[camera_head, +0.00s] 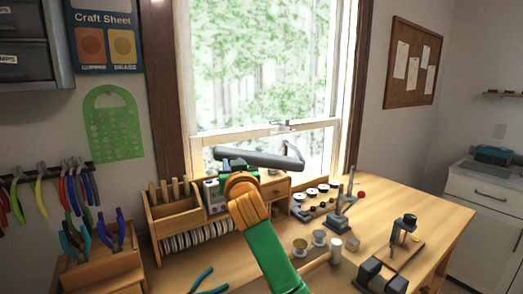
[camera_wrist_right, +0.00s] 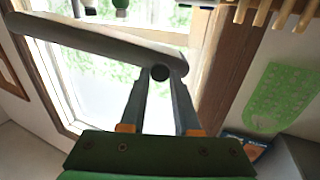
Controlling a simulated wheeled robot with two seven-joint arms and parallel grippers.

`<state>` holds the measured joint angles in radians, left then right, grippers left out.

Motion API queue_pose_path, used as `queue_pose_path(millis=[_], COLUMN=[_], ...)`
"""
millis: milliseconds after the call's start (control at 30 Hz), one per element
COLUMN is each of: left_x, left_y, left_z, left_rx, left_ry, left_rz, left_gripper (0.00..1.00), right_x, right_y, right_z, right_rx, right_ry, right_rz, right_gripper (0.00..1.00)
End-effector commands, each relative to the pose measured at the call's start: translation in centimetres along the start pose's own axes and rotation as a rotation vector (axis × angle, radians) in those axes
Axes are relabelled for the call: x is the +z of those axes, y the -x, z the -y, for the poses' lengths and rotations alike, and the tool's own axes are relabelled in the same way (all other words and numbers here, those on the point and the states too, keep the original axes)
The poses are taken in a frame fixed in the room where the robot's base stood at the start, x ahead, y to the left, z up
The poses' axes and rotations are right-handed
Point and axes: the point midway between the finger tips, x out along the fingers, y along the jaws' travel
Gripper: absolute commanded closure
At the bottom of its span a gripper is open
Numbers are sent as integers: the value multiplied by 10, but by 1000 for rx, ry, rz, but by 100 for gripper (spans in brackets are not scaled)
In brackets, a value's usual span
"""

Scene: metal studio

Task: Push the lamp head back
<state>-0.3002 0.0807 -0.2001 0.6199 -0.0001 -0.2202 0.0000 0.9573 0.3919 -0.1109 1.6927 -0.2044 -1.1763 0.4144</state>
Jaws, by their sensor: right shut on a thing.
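The lamp head (camera_head: 262,159) is a dark grey rounded bar in front of the window in the head view. It extends right from my right gripper, with a thin bent arm at its right end. In the right wrist view the lamp head (camera_wrist_right: 95,38) runs from the upper left to a rounded end at the fingertips. My right gripper (camera_head: 236,164) is shut on that end; its two dark fingers (camera_wrist_right: 160,76) meet the bar around a round dark knob. The green and orange wrist hides part of the bench behind it. My left gripper is not in view.
The wooden bench (camera_head: 425,200) holds a wooden tool organizer (camera_head: 172,213) at the back and several small metal tools to the right. Pliers (camera_head: 203,281) lie at the front. Pliers stand in a rack (camera_head: 105,265) on the left. The window (camera_head: 262,65) is close behind the lamp.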

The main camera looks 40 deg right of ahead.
Motion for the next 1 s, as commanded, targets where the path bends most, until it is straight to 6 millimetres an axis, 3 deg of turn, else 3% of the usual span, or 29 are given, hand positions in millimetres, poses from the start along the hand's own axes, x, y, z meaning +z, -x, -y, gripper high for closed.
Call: queue_pose_path(millis=[33, 200, 567, 600, 667, 700, 1000], left_x=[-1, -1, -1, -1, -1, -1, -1], left_y=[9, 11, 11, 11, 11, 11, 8], left_z=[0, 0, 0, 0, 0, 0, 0], left_rx=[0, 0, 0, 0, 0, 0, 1], left_ry=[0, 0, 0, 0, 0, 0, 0], left_rz=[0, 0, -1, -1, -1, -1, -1], left_gripper=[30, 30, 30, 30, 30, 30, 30], right_x=[-4, -1, 0, 0, 0, 0, 1], right_y=[-7, -20, -22, -22, -22, -22, -19], right_z=[8, 23, 25, 25, 25, 25, 25], right_rx=[26, 88, 102, 102, 102, 102, 101], right_ry=[-4, 6, 14, 14, 14, 14, 13], right_rz=[4, -4, -8, -8, -8, -8, -9], right_gripper=[100, 100, 100, 62, 45, 41, 41])
